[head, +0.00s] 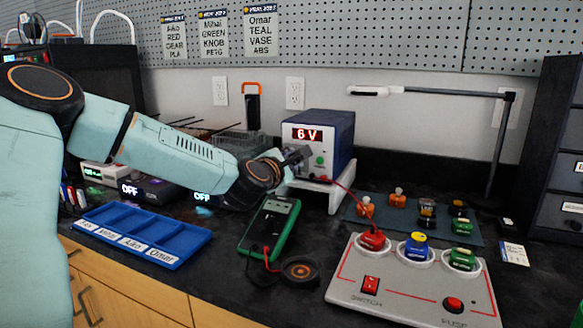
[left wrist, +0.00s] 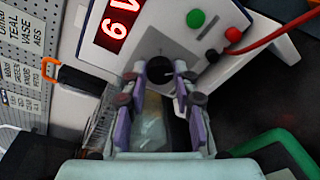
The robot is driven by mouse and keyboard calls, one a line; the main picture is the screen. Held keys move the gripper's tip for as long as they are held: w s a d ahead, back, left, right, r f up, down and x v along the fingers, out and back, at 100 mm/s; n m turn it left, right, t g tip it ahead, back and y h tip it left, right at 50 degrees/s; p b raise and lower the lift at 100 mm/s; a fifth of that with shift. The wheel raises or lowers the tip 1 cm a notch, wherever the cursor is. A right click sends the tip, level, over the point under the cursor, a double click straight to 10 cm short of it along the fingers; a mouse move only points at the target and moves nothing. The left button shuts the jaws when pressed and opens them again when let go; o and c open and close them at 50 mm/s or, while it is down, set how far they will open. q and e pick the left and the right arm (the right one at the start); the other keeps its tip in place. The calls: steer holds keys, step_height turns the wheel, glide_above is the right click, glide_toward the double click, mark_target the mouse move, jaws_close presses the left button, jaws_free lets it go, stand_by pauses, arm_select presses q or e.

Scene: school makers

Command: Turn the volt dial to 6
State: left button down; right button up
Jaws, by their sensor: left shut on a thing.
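The power supply (head: 325,140) is a blue box with a white front on a white stand, and its red display (head: 307,134) reads 6 V. In the left wrist view the display (left wrist: 118,25) shows turned on its side. The black volt dial (left wrist: 159,70) sits on the white front between my left gripper's fingertips. My left gripper (left wrist: 158,85) is shut on the dial. In the head view my left gripper (head: 298,156) is at the front of the power supply and hides the dial. My right gripper is in neither view.
A red lead runs from the power supply to a grey switch board (head: 410,285) at the right front. A green multimeter (head: 270,228) lies below the gripper. A blue labelled tray (head: 140,235) is at left, and a lamp (head: 430,92) stands at right.

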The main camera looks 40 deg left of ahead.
arm_select(q)
steer(key=shift+n+b, duration=0.6)
steer(key=shift+n, duration=0.5)
steer(key=shift+a, duration=0.1)
steer(key=c, duration=1)
jaws_free()
steer(key=shift+c, duration=0.2)
